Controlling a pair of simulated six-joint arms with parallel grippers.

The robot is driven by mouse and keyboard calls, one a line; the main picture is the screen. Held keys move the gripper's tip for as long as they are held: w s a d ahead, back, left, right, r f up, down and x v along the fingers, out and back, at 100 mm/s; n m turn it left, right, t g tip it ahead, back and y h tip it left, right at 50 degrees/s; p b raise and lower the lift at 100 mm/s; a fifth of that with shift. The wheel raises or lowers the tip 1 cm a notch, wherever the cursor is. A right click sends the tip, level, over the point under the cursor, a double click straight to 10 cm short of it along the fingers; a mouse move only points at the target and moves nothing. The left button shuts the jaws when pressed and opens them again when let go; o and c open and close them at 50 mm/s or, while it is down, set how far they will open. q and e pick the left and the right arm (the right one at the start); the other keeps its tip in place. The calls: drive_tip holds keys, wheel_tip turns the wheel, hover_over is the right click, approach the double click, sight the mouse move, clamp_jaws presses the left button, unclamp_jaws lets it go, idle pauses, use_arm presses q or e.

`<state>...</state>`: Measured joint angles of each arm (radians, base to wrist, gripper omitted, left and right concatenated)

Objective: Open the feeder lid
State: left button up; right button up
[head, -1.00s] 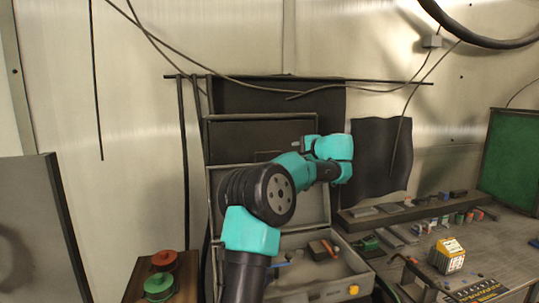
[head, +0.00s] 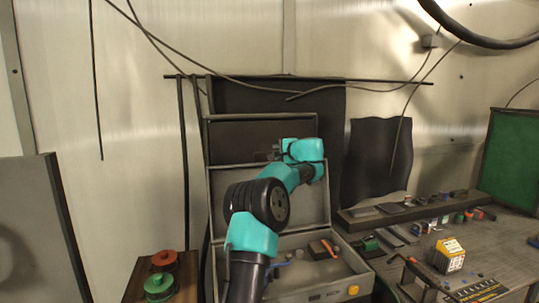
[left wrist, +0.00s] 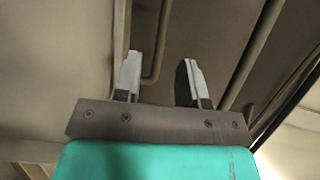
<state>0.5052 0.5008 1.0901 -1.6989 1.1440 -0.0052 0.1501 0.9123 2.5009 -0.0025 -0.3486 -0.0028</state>
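A grey open-fronted case, which I take to be the feeder (head: 352,262), stands at the middle bottom of the head view with small parts inside. A grey panel, seemingly its lid (head: 312,205), stands upright at its back. A dark framed panel (head: 232,140) rises above that. My left gripper (head: 268,156) is in front of the dark panel's lower part, near the top edge of the grey panel. In the left wrist view the left gripper's fingers (left wrist: 161,80) are apart with nothing visibly held; contact cannot be told. My right gripper is out of view.
Red and green spools (head: 160,272) stand on a wooden surface at lower left. The workbench (head: 500,262) at right holds a yellow-and-white block (head: 448,256), a clamp-like tool and several small parts. A dark hose and cables hang along the wall.

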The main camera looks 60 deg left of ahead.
sight(269, 153)
use_arm(q)
drive_tip(key=x, duration=0.6)
drive_tip(key=shift+d, duration=0.1)
clamp_jaws()
idle(0.4)
